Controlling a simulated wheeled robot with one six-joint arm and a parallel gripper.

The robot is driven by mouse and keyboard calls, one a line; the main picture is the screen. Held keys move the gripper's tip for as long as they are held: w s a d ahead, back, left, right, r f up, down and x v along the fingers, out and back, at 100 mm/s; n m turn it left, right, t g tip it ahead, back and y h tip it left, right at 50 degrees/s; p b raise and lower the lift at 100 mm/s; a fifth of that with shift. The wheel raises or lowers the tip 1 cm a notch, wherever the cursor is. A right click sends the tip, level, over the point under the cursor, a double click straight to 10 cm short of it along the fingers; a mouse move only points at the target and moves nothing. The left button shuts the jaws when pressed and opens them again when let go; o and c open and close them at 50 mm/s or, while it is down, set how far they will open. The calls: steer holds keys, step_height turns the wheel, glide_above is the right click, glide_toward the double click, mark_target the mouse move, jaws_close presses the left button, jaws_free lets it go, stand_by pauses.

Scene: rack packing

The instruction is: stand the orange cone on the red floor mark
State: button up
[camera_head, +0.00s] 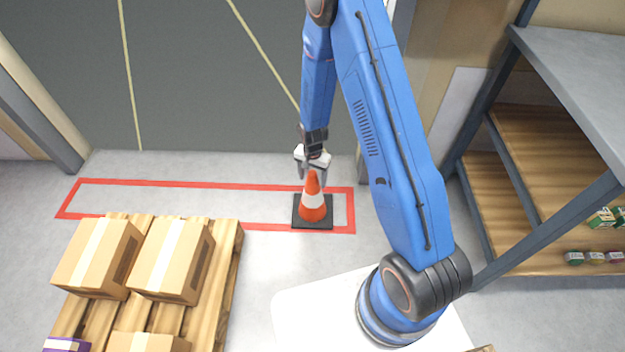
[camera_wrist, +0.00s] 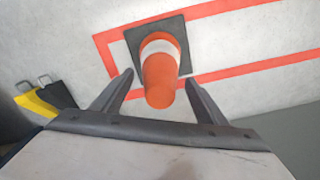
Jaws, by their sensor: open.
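The orange cone (camera_head: 313,199) with a white band and a square black base stands upright on the floor. It stands inside the right end of the red floor mark (camera_head: 345,190), a long red outline, with its base over or against the near red line. My gripper (camera_head: 312,172) is open at the cone's top. In the wrist view the cone (camera_wrist: 160,75) shows between and beyond the spread fingers of my gripper (camera_wrist: 160,82). Its base lies by the red lines (camera_wrist: 225,72) there. I cannot tell whether the fingers touch the cone.
A wooden pallet (camera_head: 228,255) with several cardboard boxes (camera_head: 172,258) stands at the near left. A shelf rack (camera_head: 540,150) with small goods stands at the right. A yellow and black object (camera_wrist: 45,98) shows at the left of the wrist view. The floor around the cone is clear.

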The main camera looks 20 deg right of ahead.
step_height(320, 180, up, 12)
steer(key=shift+f, duration=0.1)
steer(key=s+d+r+n+t, duration=0.1)
steer(key=s+d+r, duration=0.15)
steer(key=r, duration=0.55)
steer(key=s+d+r+n, duration=0.15)
steer(key=s+r, duration=0.25)
steer(key=r, duration=0.5)
steer(key=s+d+r+n+t, duration=0.1)
steer(key=s+r, duration=0.3)
steer(key=r, duration=0.4)
steer(key=s+d+r+n+t, duration=0.1)
steer(key=s+r+n, duration=0.1)
steer(key=s+r, duration=0.4)
steer(key=s+d+r+n+t, duration=0.1)
steer(key=s+r, duration=0.6)
steer(key=s, duration=0.9)
steer(key=shift+s+d+n+t, duration=0.15)
steer(key=shift+d+n+t, duration=0.25)
steer(key=shift+d+n, duration=0.35)
steer(key=shift+a, duration=0.1)
